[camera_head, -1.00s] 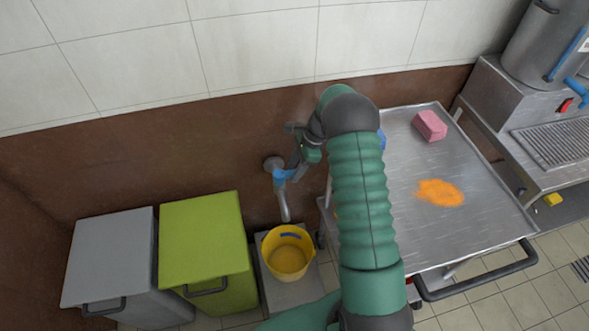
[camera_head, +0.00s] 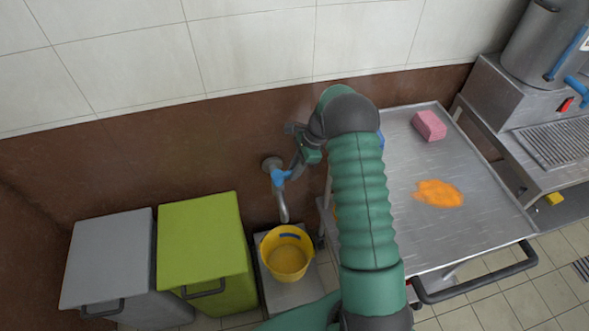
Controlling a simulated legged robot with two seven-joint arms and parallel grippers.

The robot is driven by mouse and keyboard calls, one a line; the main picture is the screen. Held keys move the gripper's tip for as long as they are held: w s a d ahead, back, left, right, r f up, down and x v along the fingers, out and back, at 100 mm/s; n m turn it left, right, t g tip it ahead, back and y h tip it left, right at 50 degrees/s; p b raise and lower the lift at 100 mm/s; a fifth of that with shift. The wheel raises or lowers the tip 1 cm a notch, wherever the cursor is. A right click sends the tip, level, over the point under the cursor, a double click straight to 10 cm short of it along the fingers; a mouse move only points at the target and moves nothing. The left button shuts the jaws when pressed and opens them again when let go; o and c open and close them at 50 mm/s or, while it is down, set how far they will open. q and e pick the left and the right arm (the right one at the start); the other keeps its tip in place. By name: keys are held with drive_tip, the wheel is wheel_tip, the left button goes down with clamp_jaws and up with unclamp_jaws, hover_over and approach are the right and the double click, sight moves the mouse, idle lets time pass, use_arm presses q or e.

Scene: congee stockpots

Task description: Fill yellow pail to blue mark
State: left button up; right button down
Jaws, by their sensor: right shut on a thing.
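The yellow pail (camera_head: 287,263) stands upright on a low grey stand, below the spout of the wall tap (camera_head: 281,203). The blue mark (camera_head: 290,236) shows on the pail's inner back wall. I cannot make out a water surface in the pail or a stream from the spout. The tap has a blue handle (camera_head: 281,177). My right gripper (camera_head: 294,170) is at this handle and shut on it; its fingertips are small and partly hidden by the wrist. My left gripper is not in view.
A green bin (camera_head: 203,245) and a grey bin (camera_head: 107,255) stand left of the pail. A steel trolley (camera_head: 470,225) at right holds a pink sponge (camera_head: 429,125) and an orange spill (camera_head: 439,193). A steel pot (camera_head: 540,45) stands at far right.

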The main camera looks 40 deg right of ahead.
drive_tip(key=shift+w+a+r, duration=0.1)
drive_tip(key=shift+w+r, duration=0.15)
drive_tip(key=shift+w, duration=0.05)
idle(0.5)
